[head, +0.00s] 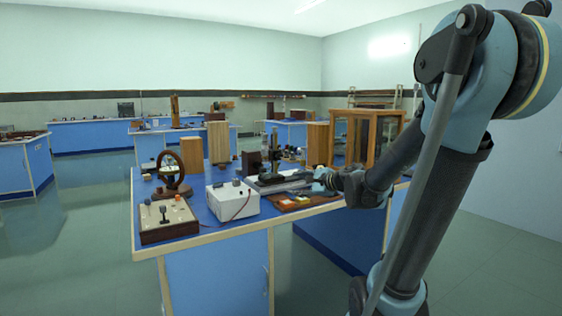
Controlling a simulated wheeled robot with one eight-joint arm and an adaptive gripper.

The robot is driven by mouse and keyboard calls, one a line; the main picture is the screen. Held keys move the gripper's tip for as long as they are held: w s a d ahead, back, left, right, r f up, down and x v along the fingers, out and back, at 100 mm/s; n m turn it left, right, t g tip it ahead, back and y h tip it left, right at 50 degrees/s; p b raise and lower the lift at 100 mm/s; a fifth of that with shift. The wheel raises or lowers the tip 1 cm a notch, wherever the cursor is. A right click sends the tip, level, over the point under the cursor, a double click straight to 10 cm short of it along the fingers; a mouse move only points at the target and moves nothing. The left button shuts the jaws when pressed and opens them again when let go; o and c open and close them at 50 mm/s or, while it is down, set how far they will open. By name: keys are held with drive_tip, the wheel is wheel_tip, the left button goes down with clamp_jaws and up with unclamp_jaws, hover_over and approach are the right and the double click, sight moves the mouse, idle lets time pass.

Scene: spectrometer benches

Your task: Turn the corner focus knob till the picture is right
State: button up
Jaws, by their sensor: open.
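My gripper (320,180) is small in the head view, at the right front part of the blue-topped bench (240,224). It is beside a dark instrument with an upright column (275,150) on a flat base. The gripper looks open, but its fingers are tiny and partly merge with things behind it. I cannot make out a focus knob or a picture on any screen at this size. My arm reaches in from the right and hides the bench's right end.
A white box (232,201) with a red wire, a wooden control board (168,219) and a ring-shaped apparatus (172,173) stand left along the bench. A glass-fronted wooden cabinet (366,137) stands behind the gripper. A flat board with coloured pieces (300,201) lies near the front edge.

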drive_tip(key=w+r+m+t, duration=0.4)
drive_tip(key=w+m, duration=0.5)
approach(280, 157)
drive_tip(key=shift+m, duration=0.4)
drive_tip(key=x, duration=0.9)
drive_tip(key=shift+a, duration=0.1)
drive_tip(key=c, duration=1.1)
